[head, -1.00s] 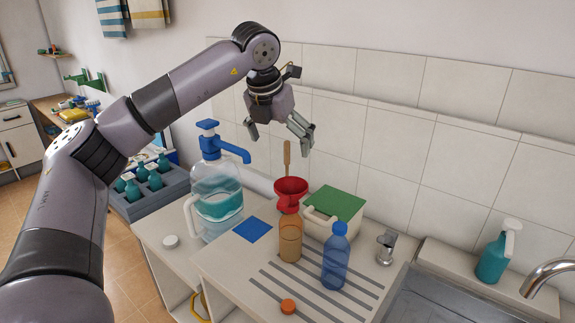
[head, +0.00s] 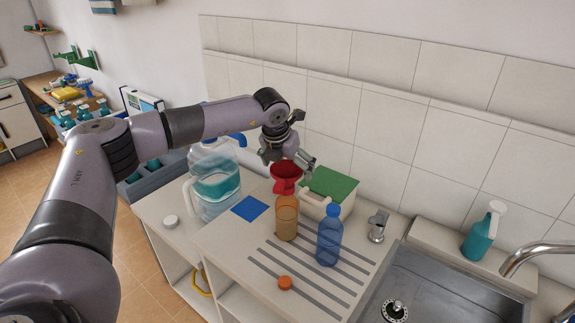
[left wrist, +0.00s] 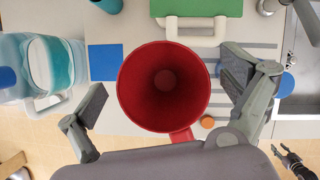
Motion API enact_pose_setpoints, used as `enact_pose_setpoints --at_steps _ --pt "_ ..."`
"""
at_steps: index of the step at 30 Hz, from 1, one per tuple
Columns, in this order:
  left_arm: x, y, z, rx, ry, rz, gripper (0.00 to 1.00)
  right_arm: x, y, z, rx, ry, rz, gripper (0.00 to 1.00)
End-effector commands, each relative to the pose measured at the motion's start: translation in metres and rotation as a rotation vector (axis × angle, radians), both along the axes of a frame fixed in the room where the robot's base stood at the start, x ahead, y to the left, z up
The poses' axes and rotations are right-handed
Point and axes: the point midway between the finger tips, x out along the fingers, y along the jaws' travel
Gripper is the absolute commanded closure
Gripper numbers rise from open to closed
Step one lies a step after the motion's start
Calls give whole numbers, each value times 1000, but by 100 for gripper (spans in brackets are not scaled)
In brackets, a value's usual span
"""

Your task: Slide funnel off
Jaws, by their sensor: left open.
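The red funnel (head: 285,180) sits upright in the mouth of the amber bottle (head: 286,219) on the counter. In the left wrist view the funnel (left wrist: 140,85) is seen from above, wide mouth toward the camera, and it hides the bottle. My left gripper (head: 292,164) is open just above and around the funnel rim. In the left wrist view its fingers (left wrist: 168,98) are spread on either side of the funnel, with a gap on each side. My right gripper (left wrist: 287,158) shows small at the lower right of the left wrist view; its opening is unclear.
A blue bottle (head: 329,236) stands right of the amber one, an orange cap (head: 285,283) in front. A green-lidded box (head: 330,186) stands close behind. A large jug (head: 215,184) with a blue pump is at left. The sink (head: 430,285) lies right.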

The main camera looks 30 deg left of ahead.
Motion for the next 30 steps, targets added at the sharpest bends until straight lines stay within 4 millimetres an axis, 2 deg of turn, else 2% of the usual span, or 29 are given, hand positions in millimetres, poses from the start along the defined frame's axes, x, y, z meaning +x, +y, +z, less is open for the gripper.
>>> enact_pose_setpoints --at_steps 8,30 --pt "1 0 -2 0 0 -1 3 0 2 0 3 0 -1 60" --pt "0 0 -1 0 0 -1 52 0 2 0 2 0 -1 60"
